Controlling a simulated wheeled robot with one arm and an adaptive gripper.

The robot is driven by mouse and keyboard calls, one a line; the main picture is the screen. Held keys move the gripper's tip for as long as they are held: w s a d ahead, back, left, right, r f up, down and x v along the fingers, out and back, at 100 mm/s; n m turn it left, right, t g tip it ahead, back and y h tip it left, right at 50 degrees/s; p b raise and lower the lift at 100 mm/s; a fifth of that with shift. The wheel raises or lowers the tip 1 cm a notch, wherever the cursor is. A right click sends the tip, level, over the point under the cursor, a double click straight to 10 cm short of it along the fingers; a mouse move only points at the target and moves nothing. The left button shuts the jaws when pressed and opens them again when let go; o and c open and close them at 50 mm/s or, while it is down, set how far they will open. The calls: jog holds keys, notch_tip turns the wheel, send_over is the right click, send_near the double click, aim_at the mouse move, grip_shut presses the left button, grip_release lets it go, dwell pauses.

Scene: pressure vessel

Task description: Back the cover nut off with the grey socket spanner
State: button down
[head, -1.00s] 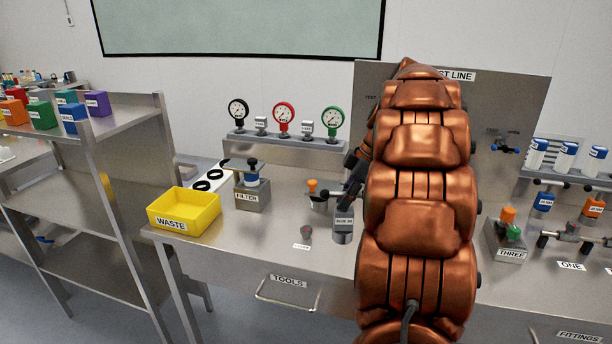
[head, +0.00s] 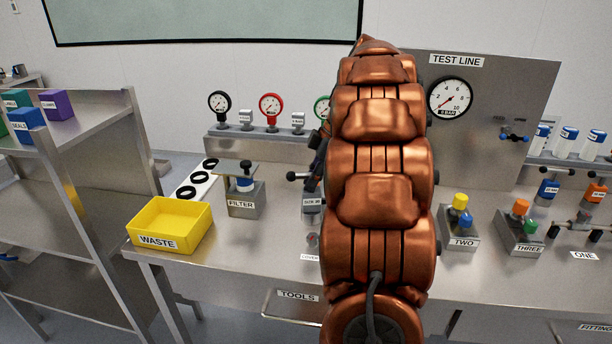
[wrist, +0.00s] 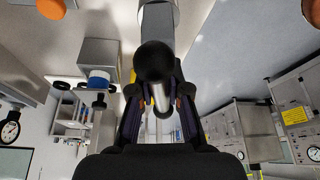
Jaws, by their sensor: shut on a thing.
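My gripper (head: 317,160) is mostly hidden behind my arm in the head view. In the wrist view my gripper (wrist: 158,108) is shut on the bar of the grey socket spanner (head: 312,203), whose black ball end (wrist: 155,61) faces the camera. The grey, labelled socket end of the spanner hangs down in the head view, just behind a small dull-red round piece (head: 313,240) on the bench. I cannot tell whether socket and piece touch. That piece has a label in front, mostly covered by my arm. I cannot tell for sure which part is the cover nut.
The yellow waste bin (head: 170,223) is further left. Gauges (head: 270,105) stand behind. Blocks TWO (head: 460,238) and THREE (head: 520,240) are on the right.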

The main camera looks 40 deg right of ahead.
aim_at(314, 206)
jog(key=shift+s+d, duration=0.15)
jog(key=shift+d, duration=0.05)
jog(key=shift+b, duration=0.75)
jog(key=shift+s+f, duration=0.1)
jog(key=shift+f, duration=0.1)
jog(key=shift+f+b, duration=3.75)
jog(key=shift+b, duration=0.35)
jog(key=shift+n+g+y+b, duration=0.3)
jog(key=shift+n+b, duration=0.9)
jog(key=shift+b, duration=0.75)
